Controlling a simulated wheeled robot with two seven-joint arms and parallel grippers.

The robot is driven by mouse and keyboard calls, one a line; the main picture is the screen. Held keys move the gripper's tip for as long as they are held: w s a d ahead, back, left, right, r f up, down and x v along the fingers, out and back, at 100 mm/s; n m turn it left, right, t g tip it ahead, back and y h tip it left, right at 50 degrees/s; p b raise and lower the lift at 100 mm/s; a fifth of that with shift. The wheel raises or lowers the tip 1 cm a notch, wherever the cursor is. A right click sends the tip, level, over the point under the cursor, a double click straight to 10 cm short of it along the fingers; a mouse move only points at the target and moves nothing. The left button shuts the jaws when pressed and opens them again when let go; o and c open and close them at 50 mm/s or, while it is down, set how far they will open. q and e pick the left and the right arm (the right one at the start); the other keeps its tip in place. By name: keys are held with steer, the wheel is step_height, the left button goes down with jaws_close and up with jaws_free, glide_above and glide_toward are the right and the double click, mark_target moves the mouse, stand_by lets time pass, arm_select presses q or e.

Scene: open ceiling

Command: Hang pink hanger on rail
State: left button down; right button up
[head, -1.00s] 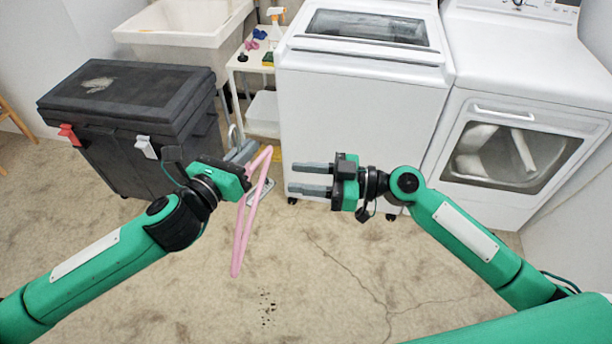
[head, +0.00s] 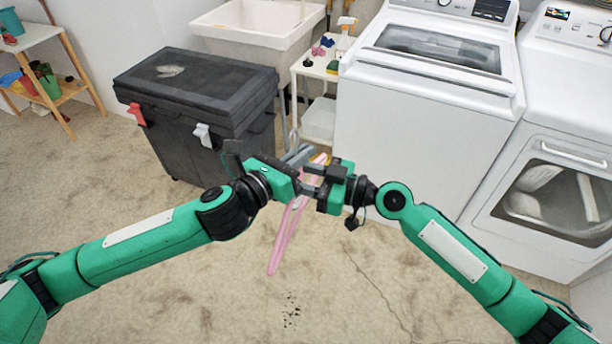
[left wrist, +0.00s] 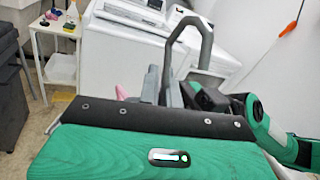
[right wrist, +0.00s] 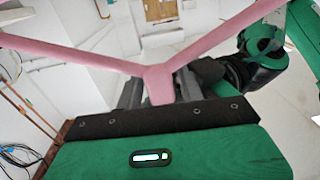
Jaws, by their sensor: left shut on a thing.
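The pink hanger (head: 289,232) hangs tilted between my two grippers, its body pointing down toward the floor. My left gripper (head: 299,182) is shut on the hanger near its top. The grey hook (left wrist: 206,42) arches above the left fingers in the left wrist view. My right gripper (head: 312,181) has come up against the hanger from the right. In the right wrist view the pink neck (right wrist: 158,84) lies between its fingers, with the two arms of the hanger spreading outward. I cannot tell whether those fingers press on it. I make out no rail in these views.
A black lidded chest (head: 190,123) stands at the left, a white sink (head: 255,36) behind it. A small white shelf cart (head: 318,70) stands beside the washer (head: 415,130). A dryer (head: 560,130) is at the right.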

steer(key=shift+c, duration=0.5)
steer(key=c, duration=0.7)
arm_select(q)
steer(key=c, duration=1.5)
jaws_free()
arm_select(e)
steer(key=shift+o, duration=0.2)
